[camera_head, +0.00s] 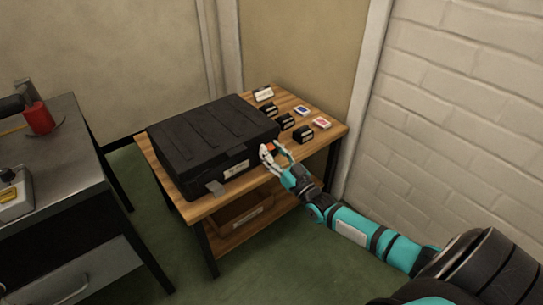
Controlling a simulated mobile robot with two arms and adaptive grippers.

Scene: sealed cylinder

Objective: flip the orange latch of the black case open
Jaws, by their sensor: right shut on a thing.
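The black case (205,132) lies closed on a wooden table (232,207). Its orange latch (270,147) shows as a small patch at the right end of the front face, mostly hidden by my right gripper. My right gripper (270,153) is at that latch, its fingers shut on it. A grey latch (215,187) sits at the left end of the same face, with a pale label (236,169) between. My left gripper is not in view.
Several small black boxes (303,133) and cards (322,123) lie on the table right of the case. A box (240,215) sits on the lower shelf. A metal workbench (75,165) with a red cylinder (37,117) stands at left. A white brick wall (460,110) is at right.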

